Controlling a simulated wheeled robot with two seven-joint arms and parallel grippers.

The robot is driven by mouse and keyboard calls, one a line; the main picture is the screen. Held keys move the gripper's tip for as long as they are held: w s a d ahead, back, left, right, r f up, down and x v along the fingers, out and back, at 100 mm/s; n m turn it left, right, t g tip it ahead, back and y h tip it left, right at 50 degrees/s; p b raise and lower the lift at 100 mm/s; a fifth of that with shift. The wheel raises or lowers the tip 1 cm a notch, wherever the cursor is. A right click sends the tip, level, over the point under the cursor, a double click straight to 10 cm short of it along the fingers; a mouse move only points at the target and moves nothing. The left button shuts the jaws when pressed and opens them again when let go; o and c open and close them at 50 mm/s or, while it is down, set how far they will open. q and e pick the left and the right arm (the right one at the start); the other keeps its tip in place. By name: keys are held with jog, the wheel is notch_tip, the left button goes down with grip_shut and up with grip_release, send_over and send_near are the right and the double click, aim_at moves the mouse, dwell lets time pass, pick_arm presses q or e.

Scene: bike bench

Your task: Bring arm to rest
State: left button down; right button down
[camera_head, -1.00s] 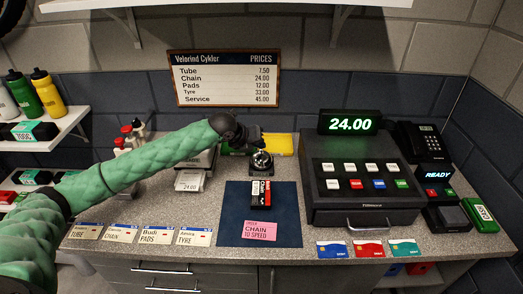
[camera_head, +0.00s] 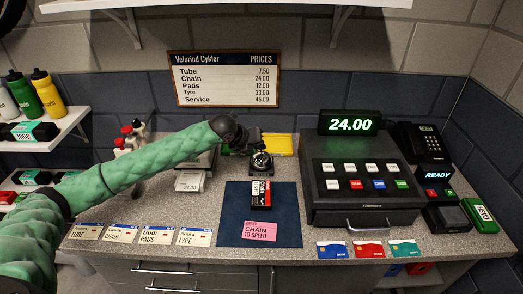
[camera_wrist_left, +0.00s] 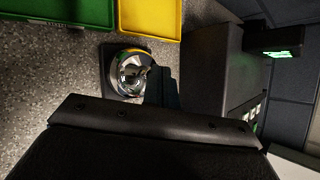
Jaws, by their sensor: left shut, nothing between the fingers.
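My left arm comes in from the left in a green sleeve. My left gripper (camera_head: 254,141) is shut and empty, just behind and above the silver counter bell (camera_head: 261,162). The bell also shows in the left wrist view (camera_wrist_left: 130,72), close beside the dark finger shapes (camera_wrist_left: 160,88). I cannot tell whether the fingers touch the bell. My right gripper is not in view.
A blue mat (camera_head: 235,205) holds a chain box (camera_head: 261,192) and a pink order slip (camera_head: 260,229). The register (camera_head: 362,185) stands to the right. Name cards and payment cards line the front edge. A yellow tray (camera_head: 281,145) lies behind the bell.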

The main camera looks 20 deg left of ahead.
pick_arm(q)
jog(key=shift+r+p, duration=0.6)
jog(key=shift+r, duration=0.25)
notch_tip(320, 180, up, 6)
jog(key=p, duration=0.4)
jog(key=shift+p, duration=0.35)
dwell(0.4)
